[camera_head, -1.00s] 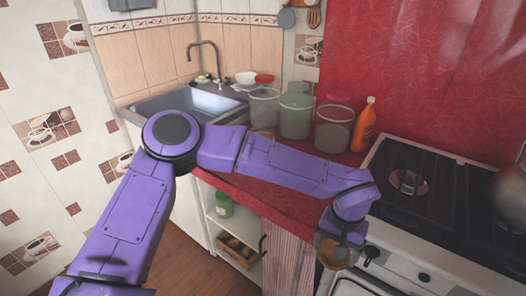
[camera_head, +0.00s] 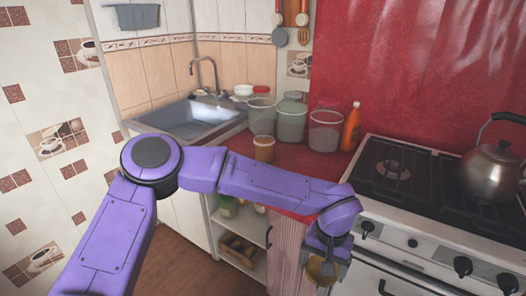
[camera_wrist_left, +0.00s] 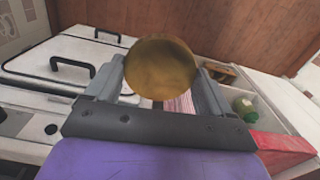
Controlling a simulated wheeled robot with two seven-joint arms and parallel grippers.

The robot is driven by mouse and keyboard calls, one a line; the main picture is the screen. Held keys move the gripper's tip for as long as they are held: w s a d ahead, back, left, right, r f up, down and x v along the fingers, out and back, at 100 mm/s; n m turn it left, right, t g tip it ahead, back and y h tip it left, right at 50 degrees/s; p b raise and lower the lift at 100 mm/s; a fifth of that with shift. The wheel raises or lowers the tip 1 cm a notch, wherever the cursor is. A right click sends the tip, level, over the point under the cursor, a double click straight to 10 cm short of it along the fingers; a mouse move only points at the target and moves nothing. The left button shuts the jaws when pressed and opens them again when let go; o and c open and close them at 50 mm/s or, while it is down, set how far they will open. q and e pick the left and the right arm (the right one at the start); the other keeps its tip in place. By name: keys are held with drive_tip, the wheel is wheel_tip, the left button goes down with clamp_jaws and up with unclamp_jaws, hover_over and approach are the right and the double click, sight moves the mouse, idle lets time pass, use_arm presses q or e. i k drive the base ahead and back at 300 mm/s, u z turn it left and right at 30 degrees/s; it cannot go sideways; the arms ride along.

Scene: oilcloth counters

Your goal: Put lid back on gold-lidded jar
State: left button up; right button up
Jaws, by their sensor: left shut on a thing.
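My left gripper (camera_head: 325,262) is shut on the gold lid (camera_head: 322,270), in front of the stove and low beside the counter's front edge. In the left wrist view the gold lid (camera_wrist_left: 160,67) is a round disc between the two fingers (camera_wrist_left: 160,85). On the red counter, a small amber-brown jar (camera_head: 264,149) stands near the front edge. Behind it are three larger clear jars: a left one (camera_head: 262,117), a greenish middle one (camera_head: 291,120) and a right one (camera_head: 325,131). I cannot tell which jar the gold lid fits. My right gripper is not in view.
An orange bottle (camera_head: 351,127) stands right of the jars. The stove (camera_head: 415,172) with a steel kettle (camera_head: 493,166) is on the right, the sink (camera_head: 190,118) on the left. Below the counter is an open shelf (camera_head: 240,228). Some counter near the amber jar is clear.

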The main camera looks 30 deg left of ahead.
sight(264, 142)
drive_tip(key=u, duration=2.5)
drive_tip(key=i, duration=2.7)
drive_tip(key=z, duration=2.5)
drive_tip(key=k, duration=0.15)
drive_tip(key=z, duration=1.4)
